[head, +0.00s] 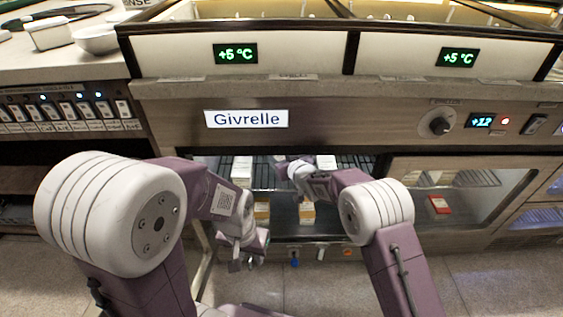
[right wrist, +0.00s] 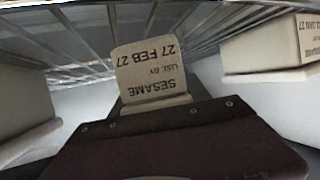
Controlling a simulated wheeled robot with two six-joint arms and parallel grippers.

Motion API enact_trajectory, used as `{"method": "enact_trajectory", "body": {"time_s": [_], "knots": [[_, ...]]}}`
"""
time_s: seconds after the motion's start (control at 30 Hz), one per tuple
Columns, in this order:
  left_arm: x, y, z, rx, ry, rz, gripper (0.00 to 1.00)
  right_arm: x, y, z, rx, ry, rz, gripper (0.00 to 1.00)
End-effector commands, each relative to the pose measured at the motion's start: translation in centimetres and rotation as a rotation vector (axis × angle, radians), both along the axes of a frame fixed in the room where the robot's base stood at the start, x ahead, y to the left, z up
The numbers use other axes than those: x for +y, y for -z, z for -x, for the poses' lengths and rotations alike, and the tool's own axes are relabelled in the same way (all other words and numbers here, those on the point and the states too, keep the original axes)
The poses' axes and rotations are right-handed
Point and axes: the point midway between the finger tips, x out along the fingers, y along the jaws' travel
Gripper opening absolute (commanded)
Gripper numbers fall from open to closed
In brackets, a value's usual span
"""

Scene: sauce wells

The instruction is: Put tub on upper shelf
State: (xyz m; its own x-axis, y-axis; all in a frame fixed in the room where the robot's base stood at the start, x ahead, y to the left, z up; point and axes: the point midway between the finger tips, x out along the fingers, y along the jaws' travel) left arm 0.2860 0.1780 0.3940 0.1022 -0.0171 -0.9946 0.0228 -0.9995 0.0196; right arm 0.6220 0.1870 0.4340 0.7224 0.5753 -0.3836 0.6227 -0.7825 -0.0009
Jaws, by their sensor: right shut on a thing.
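A pale tub (right wrist: 152,75) labelled "SESAME USE BY 27 FEB 27" shows upside down in the right wrist view, directly in front of my right gripper. My right gripper (head: 283,160) reaches into the open fridge bay at upper shelf height and is shut on this tub. The tub cannot be made out in the head view. The wire upper shelf (head: 355,160) spans the bay. My left gripper (head: 241,264) hangs empty in front of the bay, low and to the left; its jaw gap is too small to judge.
White tubs stand left (head: 241,170) and right (head: 326,162) of my right gripper. Tubs with yellowish fronts (head: 262,213) (head: 307,212) stand lower in the bay. A glass door (head: 470,190) is at the right. Another labelled tub (right wrist: 270,50) is close in the right wrist view.

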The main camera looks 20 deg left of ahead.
Motion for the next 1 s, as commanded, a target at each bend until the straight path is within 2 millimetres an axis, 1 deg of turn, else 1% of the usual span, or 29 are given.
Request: {"method": "enact_trajectory", "body": {"time_s": [0.1,0.23,0.27,0.3,0.33,0.6,0.7,0.87,1.0], "knots": [[0.0,-0.2,0.0,-0.001,0.0,0.0,0.36,0.0,-0.3,0.0,-0.002,0.0,-0.002,0.0],[0.0,0.0,0.0,-0.001,0.0,0.0,0.36,0.0,0.1,0.0,-0.002,0.0,-0.001,0.0],[0.0,0.0,0.0,-0.001,0.0,0.0,0.36,0.0,0.2,0.0,0.0,0.0,0.0,0.6],[0.0,0.0,0.0,-0.001,0.0,0.0,0.36,0.0,0.1,0.0,0.0,0.0,0.0,0.71],[0.0,0.0,0.0,-0.001,0.0,0.0,0.36,0.0,0.1,0.0,0.0,0.0,0.0,0.76],[0.0,0.0,0.0,-0.001,0.0,0.0,0.36,0.0,0.1,0.0,0.0,0.0,0.0,0.76],[0.0,-0.4,0.0,-0.001,0.0,0.0,0.36,-0.1,-0.4,0.1,0.0,0.0,0.0,0.76],[0.0,-1.7,0.0,-0.001,0.0,0.0,0.36,-1.3,-1.5,1.6,0.003,0.001,0.0,0.76],[0.0,-3.3,0.0,-0.001,0.0,0.0,0.36,-3.1,-2.7,3.8,0.003,0.001,0.001,0.76]]}}
